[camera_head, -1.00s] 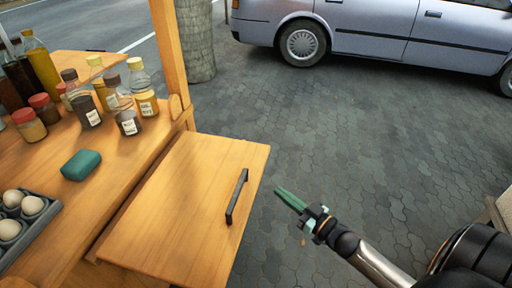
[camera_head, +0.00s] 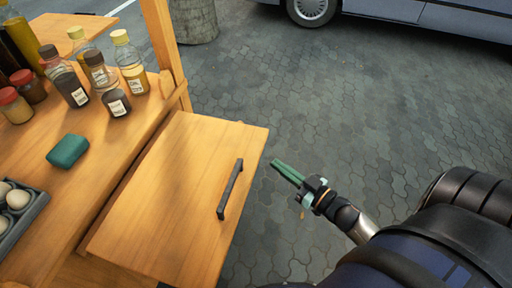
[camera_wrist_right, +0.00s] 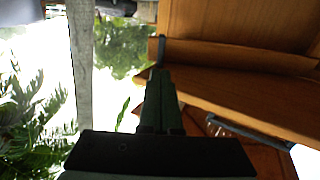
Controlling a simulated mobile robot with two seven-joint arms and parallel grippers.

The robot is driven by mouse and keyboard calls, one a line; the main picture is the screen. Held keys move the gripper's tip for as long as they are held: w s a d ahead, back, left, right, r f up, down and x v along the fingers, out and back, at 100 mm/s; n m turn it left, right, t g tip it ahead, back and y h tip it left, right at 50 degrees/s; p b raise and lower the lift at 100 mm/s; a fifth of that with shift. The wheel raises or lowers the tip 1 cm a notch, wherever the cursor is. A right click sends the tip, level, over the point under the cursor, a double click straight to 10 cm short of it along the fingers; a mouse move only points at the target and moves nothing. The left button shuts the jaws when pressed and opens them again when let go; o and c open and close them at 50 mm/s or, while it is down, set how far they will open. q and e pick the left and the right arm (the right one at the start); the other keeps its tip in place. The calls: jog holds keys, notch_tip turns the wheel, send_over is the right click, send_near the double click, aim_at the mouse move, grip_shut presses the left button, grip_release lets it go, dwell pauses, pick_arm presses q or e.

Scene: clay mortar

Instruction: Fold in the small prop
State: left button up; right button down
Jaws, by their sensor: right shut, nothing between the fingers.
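The hinged wooden leaf (camera_head: 170,190) juts out level from the cart's side, with a dark handle (camera_head: 230,190) on top near its outer edge. No small prop can be made out in the head view, where the leaf hides what is under it. My right gripper (camera_head: 275,165), with green fingers, is shut and empty, just beyond the leaf's outer edge. In the right wrist view the shut fingers (camera_wrist_right: 160,85) point toward wooden parts (camera_wrist_right: 235,60) of the cart. A dark bar (camera_wrist_right: 245,132) slants at the right there; I cannot tell whether it is the prop. My left gripper is not in view.
The cart top (camera_head: 100,175) holds several bottles and jars, a green block (camera_head: 68,150) and an egg tray (camera_head: 20,218). A wooden post (camera_head: 163,45) rises at the back corner. The pavement (camera_head: 350,110) beside the leaf is clear; a car (camera_head: 420,15) stands beyond.

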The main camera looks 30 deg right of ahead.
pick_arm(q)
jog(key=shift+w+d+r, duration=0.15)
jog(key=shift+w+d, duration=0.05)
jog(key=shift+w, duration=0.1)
pick_arm(e)
jog(key=x, duration=0.9)
jog(key=shift+w, duration=0.15)
